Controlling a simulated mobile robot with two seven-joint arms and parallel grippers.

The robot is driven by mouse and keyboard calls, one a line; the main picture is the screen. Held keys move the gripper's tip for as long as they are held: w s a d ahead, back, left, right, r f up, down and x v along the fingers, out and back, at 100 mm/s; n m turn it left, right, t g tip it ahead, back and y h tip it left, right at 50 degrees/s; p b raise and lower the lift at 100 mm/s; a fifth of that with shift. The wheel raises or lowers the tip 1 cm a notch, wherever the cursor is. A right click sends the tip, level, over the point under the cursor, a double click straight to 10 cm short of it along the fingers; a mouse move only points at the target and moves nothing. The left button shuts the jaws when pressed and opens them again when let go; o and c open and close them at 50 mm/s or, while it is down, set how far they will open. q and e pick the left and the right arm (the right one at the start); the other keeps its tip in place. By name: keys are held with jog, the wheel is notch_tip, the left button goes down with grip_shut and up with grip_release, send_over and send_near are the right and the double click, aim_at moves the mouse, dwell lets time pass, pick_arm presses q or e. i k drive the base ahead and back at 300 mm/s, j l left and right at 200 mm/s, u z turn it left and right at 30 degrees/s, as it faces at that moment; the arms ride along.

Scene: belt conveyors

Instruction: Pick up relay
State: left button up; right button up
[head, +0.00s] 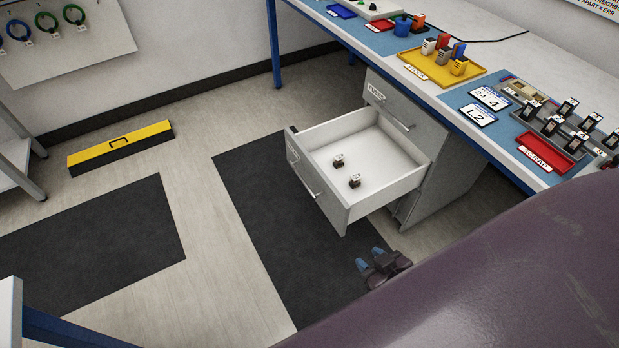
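I cannot tell for sure which parts are the relay. Several black upright parts with white labels (568,107) stand in a grey holder at the bench's right end. Two small dark-and-white parts (338,161) lie in the open drawer. My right gripper (370,259) is low, in front of the drawer and below the bench, its blue-tipped fingers apart and nothing seen between them. My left gripper is not in view.
The open drawer (390,190) juts out under the bench. A red scrap tray (544,151) and number cards (490,99) lie on a blue mat. A yellow-topped black box (120,146) lies on the floor at left. Dark mats (265,225) cover clear floor.

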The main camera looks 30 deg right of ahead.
aim_at(339, 160)
jog(key=z, duration=1.1)
